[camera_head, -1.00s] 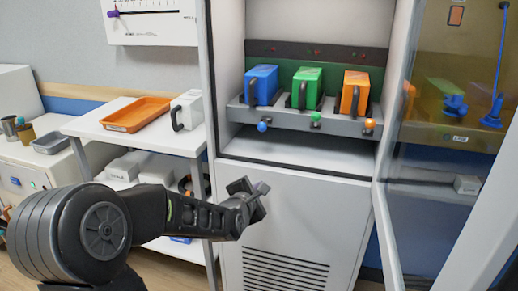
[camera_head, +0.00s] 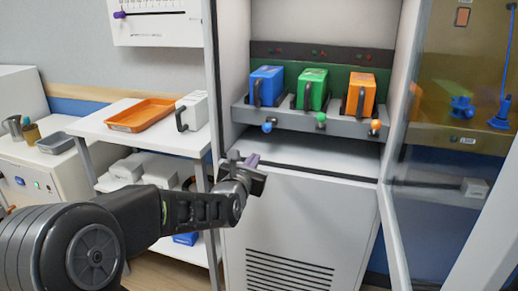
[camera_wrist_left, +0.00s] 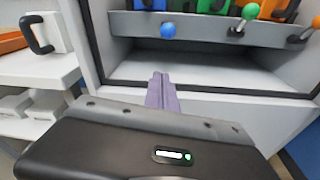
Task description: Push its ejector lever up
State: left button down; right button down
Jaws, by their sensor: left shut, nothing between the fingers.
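Three boxy modules with black handles sit in a grey rack (camera_head: 345,127) inside the open cabinet: blue (camera_head: 267,86), green (camera_head: 313,88) and orange (camera_head: 360,92). Below each is a short lever with a ball tip: blue (camera_head: 267,127), green (camera_head: 321,118) and orange (camera_head: 375,125). In the left wrist view the blue ball (camera_wrist_left: 168,30) is ahead, above my fingertips. My left gripper (camera_head: 252,160) is shut and empty, below and left of the blue lever, apart from it. Its closed fingers also show in the left wrist view (camera_wrist_left: 160,88). My right gripper is out of view.
The cabinet's tinted door (camera_head: 440,190) stands open on the right. A white shelf cart (camera_head: 90,127) on the left holds an orange tray (camera_head: 141,114) and a white module (camera_head: 192,111). The cabinet's recess below the rack is empty.

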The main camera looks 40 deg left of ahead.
aim_at(268, 126)
pick_arm(q)
jog(key=x, duration=1)
jog(key=shift+p, duration=0.3)
jog(key=r, duration=0.3)
jog(key=shift+s+d+p, duration=0.3)
jog(key=shift+d+p, duration=0.05)
jog(key=shift+p, duration=0.05)
jog(key=shift+s+d+r, duration=0.1)
jog(key=shift+d+r, duration=0.1)
jog(key=shift+r, duration=0.3)
